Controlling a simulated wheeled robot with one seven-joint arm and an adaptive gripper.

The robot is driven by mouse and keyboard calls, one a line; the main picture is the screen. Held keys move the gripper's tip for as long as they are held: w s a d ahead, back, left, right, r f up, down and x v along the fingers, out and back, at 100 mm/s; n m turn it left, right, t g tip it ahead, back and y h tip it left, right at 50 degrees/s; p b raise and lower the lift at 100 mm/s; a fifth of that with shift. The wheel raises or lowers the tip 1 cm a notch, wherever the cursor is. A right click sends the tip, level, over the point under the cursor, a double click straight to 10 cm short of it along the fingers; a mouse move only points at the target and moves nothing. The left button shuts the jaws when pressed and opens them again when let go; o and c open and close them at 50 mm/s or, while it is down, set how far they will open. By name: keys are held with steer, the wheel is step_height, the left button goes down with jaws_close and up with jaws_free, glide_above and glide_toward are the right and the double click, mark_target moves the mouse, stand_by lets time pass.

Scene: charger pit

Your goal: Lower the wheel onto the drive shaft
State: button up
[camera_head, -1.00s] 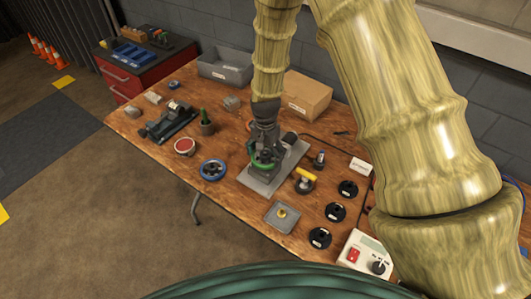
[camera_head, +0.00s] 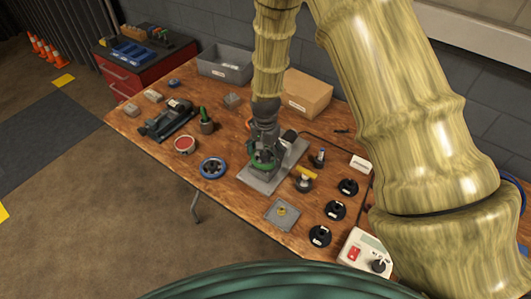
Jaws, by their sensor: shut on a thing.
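My gripper (camera_head: 264,146) points down over the grey base plate (camera_head: 262,182) near the middle of the workbench. It is shut on a green wheel (camera_head: 261,163), which sits low over the plate. The drive shaft is hidden behind the gripper and wheel, so I cannot tell whether the wheel is around it. A blue wheel (camera_head: 213,168) lies flat on the bench to the left of the plate.
A small plate with a brass stub (camera_head: 282,212) is in front. A control box (camera_head: 364,252) stands at the front right. A cardboard box (camera_head: 306,95) and grey bin (camera_head: 224,63) stand behind.

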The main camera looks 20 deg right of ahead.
steer(key=shift+f, duration=0.2)
steer(key=o, duration=1)
steer(key=shift+c, duration=0.7)
steer(key=shift+r+p, duration=2.1)
steer(key=shift+r, duration=0.9)
